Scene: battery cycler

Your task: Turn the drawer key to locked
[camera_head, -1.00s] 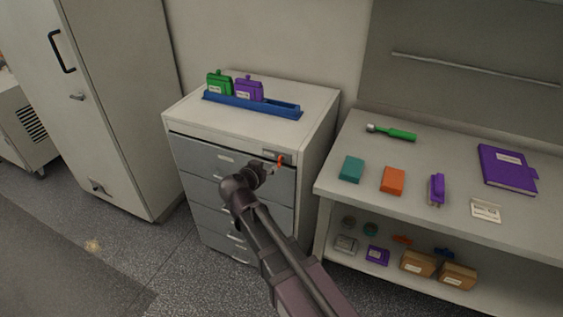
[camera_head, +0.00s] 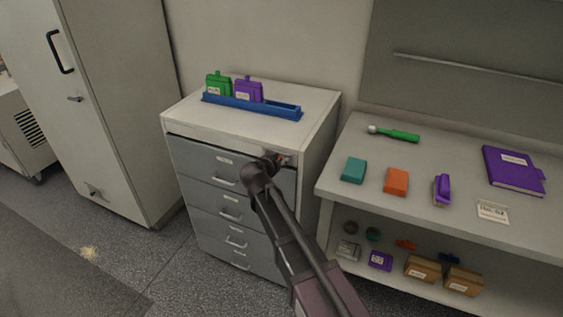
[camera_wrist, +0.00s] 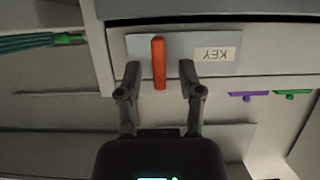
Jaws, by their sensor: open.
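The orange drawer key (camera_wrist: 159,62) shows in the wrist view, set on a light plate with a label reading KEY (camera_wrist: 215,54), which appears upside down. My gripper (camera_wrist: 159,70) is open, with one finger on each side of the key's lower part and a visible gap on both sides. In the head view my gripper (camera_head: 273,158) is at the top right corner of the grey drawer cabinet (camera_head: 318,130), in front of the lock.
A tall cabinet (camera_head: 110,120) stands left.

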